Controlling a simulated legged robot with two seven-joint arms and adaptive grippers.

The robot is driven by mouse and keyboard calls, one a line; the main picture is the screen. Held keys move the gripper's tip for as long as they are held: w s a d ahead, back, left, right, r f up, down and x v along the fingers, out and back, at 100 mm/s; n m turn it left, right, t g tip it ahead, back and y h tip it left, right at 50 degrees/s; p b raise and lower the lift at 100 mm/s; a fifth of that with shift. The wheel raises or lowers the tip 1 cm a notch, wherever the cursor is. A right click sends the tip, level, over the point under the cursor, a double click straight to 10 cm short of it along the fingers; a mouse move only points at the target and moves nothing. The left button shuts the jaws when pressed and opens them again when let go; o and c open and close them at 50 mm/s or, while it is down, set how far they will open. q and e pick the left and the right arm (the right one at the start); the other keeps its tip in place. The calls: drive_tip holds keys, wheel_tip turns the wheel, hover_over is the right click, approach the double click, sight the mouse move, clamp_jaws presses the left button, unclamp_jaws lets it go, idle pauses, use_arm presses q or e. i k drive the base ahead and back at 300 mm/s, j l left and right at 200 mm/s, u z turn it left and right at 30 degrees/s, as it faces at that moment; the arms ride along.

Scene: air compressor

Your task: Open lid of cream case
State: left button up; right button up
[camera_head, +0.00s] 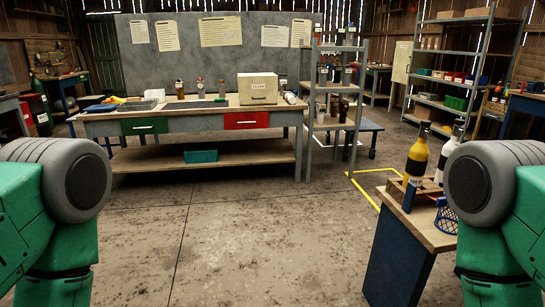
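The cream case (258,88) stands on the right part of a long workbench across the room, well away from me. It looks like a pale box with dark lettering on its front, and its lid appears closed. Only my green upper arms with grey joints show at the left and right edges of the head view. Neither of my grippers is in view.
The workbench (190,114) carries bottles (200,88) and trays left of the case. A metal shelf rack (330,110) stands to its right. A small table (420,217) with bottles is near right. The concrete floor (240,230) between is clear.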

sight(254, 87)
drive_tip(key=i, duration=2.05)
